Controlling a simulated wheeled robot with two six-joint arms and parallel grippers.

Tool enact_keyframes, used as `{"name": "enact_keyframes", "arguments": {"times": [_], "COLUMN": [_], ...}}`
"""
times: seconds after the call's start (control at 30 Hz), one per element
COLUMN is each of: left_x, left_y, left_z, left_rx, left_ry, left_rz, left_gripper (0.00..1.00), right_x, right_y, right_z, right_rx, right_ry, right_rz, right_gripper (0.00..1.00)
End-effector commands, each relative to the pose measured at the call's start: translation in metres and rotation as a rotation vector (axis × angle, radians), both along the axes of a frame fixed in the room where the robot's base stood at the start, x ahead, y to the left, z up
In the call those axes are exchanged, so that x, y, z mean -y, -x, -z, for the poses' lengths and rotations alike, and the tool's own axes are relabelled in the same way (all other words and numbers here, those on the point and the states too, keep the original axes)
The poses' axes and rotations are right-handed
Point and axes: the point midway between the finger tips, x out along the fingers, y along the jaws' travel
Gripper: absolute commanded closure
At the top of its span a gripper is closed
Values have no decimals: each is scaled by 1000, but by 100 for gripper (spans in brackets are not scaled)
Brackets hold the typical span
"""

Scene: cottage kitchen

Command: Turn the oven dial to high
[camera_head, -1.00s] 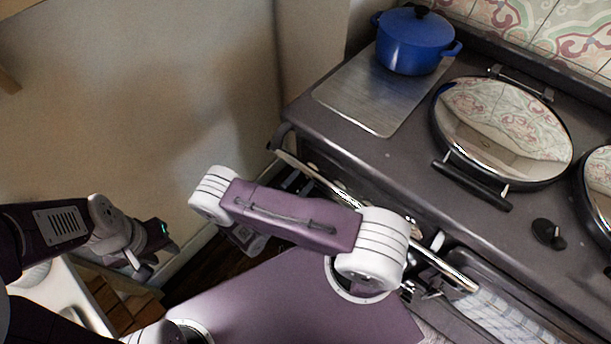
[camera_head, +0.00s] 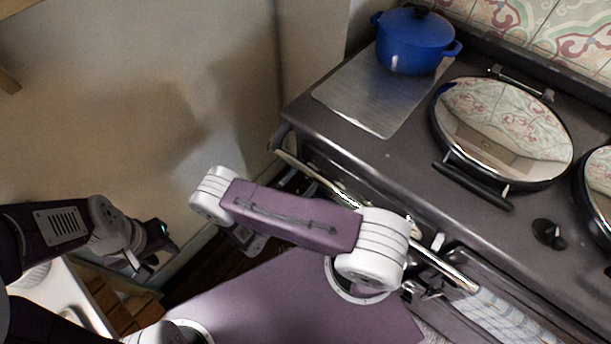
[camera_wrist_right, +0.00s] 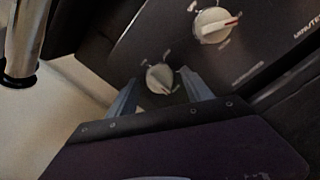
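In the right wrist view, two pale dials sit on a dark panel: an upper one (camera_wrist_right: 213,24) with a red mark and a lower one (camera_wrist_right: 160,78) with printed marks around it. I cannot read which is the oven dial. My right gripper (camera_wrist_right: 158,80) is open, its fingers apart on either side of the lower dial in the picture; contact cannot be told. In the head view the dials are hidden behind my right arm and the stove's front edge. My left gripper (camera_head: 146,262) hangs at the left, away from the stove; its finger gap is unclear.
The dark stove (camera_head: 390,165) carries a blue pot (camera_head: 412,45), a steel plate (camera_head: 375,92) and a round mirrored lid (camera_head: 505,130). A metal rail (camera_head: 445,268) runs along its front, with a checked towel (camera_head: 510,320). A black knob (camera_head: 549,234) stands on top.

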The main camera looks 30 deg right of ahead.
Motion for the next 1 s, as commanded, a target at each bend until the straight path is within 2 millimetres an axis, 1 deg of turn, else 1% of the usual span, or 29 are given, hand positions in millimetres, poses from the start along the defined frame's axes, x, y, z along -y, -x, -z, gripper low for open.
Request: {"name": "enact_keyframes", "arguments": {"times": [0.2, 0.27, 0.37, 0.53, 0.6, 0.7, 0.8, 1.0], "left_x": [0, 0, 0, 0, 0, 0, 0, 0], "left_y": [0, 0, 0, 0, 0, 0, 0, 0], "left_z": [0, 1, 2, 6, 7, 9, 9, 9], "left_rx": [0, 0, 0, 0, 0, 0, 0, 0], "left_ry": [0, 0, 0, 0, 0, 0, 0, 0], "left_rz": [0, 0, 0, 0, 0, 0, 0, 0], "left_gripper": [64, 64, 64, 64, 64, 64, 64, 64], "right_x": [0, -4, -20, -56, -67, -78, -83, -83], "right_y": [0, 1, 7, 24, 29, 35, 37, 38], "right_z": [0, 0, 2, 5, 6, 6, 6, 5], "right_rx": [-1, 0, 1, 2, 2, 2, 0, -1], "right_ry": [1, 1, 0, -2, -3, 0, 1, 1], "right_rz": [-1, -3, -7, -7, -5, -2, -1, 1], "right_gripper": [42, 42, 42, 42, 42, 42, 42, 42]}}
